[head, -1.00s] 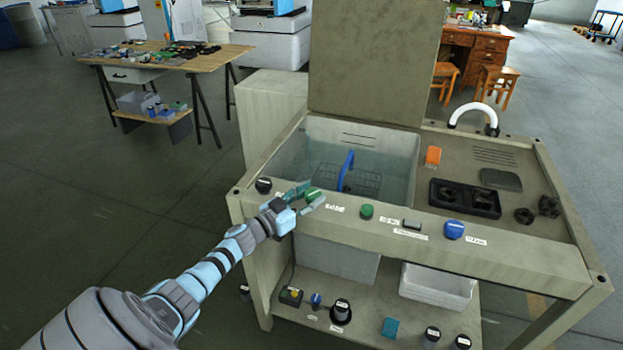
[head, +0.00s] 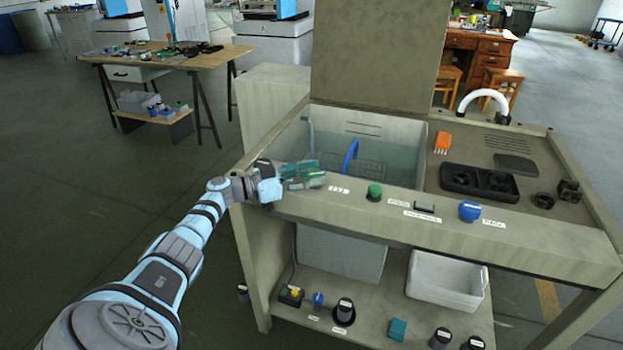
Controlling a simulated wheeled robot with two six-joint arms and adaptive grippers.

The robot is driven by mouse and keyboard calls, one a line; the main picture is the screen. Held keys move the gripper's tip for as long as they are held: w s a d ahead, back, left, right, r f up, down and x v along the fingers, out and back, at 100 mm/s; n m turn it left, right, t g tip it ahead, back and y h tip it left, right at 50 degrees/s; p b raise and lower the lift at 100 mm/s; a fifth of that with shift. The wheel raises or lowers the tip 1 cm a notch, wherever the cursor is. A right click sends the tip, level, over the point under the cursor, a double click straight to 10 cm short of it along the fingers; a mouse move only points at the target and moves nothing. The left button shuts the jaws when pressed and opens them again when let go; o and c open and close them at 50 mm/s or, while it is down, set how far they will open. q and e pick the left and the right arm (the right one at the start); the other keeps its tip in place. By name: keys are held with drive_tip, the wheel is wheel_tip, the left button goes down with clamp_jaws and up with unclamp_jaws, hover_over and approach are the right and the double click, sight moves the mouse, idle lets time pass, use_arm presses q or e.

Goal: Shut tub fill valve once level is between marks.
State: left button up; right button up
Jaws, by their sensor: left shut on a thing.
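The open tub (head: 400,128) is set into the left of the bench top. It holds clear, greenish water, and a basket with a blue handle (head: 350,156) stands in it. My left gripper (head: 312,176) is at the left of the bench's front panel, by the tub's near edge. Its teal fingers are shut on a green knob, which they mostly hide. The black knob to its left is largely covered by my wrist. My right gripper is out of view.
Along the front panel are a green button (head: 374,192), a small grey switch (head: 424,207) and a blue knob (head: 470,211). An orange block (head: 442,142) and a black two-hole holder (head: 480,182) are on the top. A white bin (head: 448,280) stands on the lower shelf.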

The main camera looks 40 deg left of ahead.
use_arm(q)
drive_tip(key=shift+s+f, duration=0.1)
drive_tip(key=shift+f, duration=0.2)
drive_tip(key=o, duration=0.9)
drive_tip(key=shift+o, duration=1.3)
drive_tip(key=shift+a+r, duration=0.1)
drive_tip(key=v, duration=1.2)
